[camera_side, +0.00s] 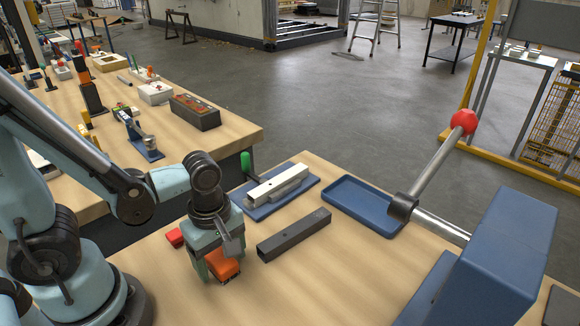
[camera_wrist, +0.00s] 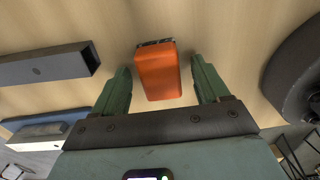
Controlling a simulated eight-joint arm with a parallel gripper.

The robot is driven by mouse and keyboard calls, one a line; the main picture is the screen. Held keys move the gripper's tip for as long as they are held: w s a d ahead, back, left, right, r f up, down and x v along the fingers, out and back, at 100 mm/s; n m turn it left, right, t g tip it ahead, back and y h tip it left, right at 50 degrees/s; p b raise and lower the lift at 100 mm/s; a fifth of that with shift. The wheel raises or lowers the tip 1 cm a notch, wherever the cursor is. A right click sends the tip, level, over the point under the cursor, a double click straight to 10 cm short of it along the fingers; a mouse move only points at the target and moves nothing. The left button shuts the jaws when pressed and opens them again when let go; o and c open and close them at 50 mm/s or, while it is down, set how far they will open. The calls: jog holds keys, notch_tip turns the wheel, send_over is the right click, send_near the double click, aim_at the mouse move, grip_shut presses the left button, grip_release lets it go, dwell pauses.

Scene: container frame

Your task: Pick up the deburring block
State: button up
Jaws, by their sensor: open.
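The deburring block looks to be the small orange block with a dark end (camera_side: 223,264), low over or on the wooden bench in the side view. In the wrist view the orange block (camera_wrist: 158,73) lies between my two green fingers, with a gap on each side. My gripper (camera_side: 218,270) points down at the block, and in the wrist view my gripper (camera_wrist: 163,80) is open around it. The fingers do not touch the block in the wrist view. Part of the block is hidden behind a finger in the side view.
A dark square tube (camera_side: 293,235) lies just right of my gripper. Behind it is a blue plate (camera_side: 256,212) with a light bar (camera_side: 278,184) and green handle (camera_side: 245,162). A blue tray (camera_side: 345,184) and a lever press (camera_side: 500,250) stand right. A red item (camera_side: 175,238) lies left.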

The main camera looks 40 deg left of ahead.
aim_at(220, 263)
jog(key=shift+f, duration=0.3)
jog(key=c, duration=1.1)
jog(key=shift+r, duration=0.2)
jog(key=shift+r, duration=0.7)
jog(key=r, duration=0.2)
jog(key=shift+s+d+r, duration=0.3)
jog(key=shift+d+r, duration=0.05)
jog(key=s+d+r, duration=0.6)
jog(key=s+d, duration=0.1)
jog(key=d, duration=0.1)
jog(key=shift+r, duration=0.25)
jog(key=shift+s, duration=0.1)
